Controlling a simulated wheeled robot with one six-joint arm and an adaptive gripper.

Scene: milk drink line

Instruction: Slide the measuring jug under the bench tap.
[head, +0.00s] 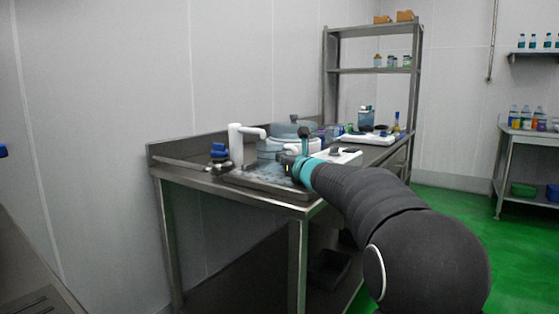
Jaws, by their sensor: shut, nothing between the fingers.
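The white bench tap (237,147) stands near the left end of the steel bench, with its spout pointing right. A pale blue-grey, see-through vessel (268,149), which looks like the measuring jug, shows just right of the tap, near the spout's end. I cannot tell whether it is directly under the spout or behind it. My gripper (286,159) is low over the bench, right of the tap and close to the vessel's right side. It is shut and looks empty. Whether it touches the vessel is unclear, and my wrist hides part of the area.
A dark tray or sink area (262,184) lies in front of the tap. A blue-topped item (218,152) stands left of it. A larger round grey-blue vessel (291,131) is behind. White boards and bottles crowd the bench's right side. A shelf rack (372,70) stands beyond.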

